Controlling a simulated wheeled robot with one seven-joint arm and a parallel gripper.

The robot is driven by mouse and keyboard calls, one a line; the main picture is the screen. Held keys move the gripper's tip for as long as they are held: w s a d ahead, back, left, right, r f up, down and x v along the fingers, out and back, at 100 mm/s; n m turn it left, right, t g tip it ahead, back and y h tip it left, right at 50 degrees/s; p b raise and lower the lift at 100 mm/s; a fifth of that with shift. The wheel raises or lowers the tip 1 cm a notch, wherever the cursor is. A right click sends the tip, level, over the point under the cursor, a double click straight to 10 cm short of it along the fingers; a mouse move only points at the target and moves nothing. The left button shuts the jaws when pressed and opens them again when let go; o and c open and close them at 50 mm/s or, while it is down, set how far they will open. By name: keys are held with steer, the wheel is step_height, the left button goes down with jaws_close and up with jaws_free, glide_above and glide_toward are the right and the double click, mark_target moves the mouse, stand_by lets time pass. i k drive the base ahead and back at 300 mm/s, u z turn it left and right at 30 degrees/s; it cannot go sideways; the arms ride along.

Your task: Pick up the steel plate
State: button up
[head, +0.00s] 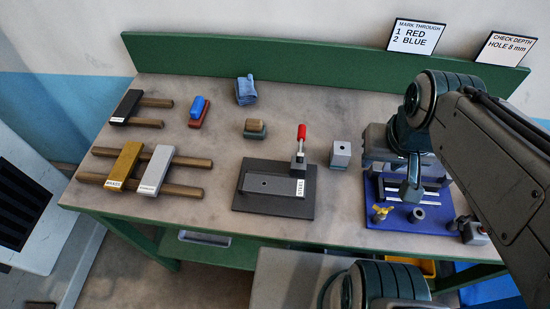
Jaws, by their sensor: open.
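A grey plate (271,186) with a small hole and a white label at its right end lies flat on a dark base (245,207) at the table's middle. A red-handled clamp (300,148) stands at its back right edge. A silver bar (155,168) with a label lies across wooden rails at the left. My gripper (408,190) is open above the blue board at the right, apart from both pieces. My arm partly hides the board.
A brass-coloured bar (125,164) and a black bar (126,105) lie on wooden rails at the left. A grey block (341,154) stands between the dark base and the blue board (385,237). The board bears a yellow knob (381,214).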

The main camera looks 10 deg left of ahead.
mark_target(253, 184)
steer(key=u, duration=0.05)
steer(key=k, duration=0.5)
steer(key=z, duration=2.15)
steer(key=k, duration=0.8)
steer(key=u, duration=1.05)
steer(key=i, duration=0.5)
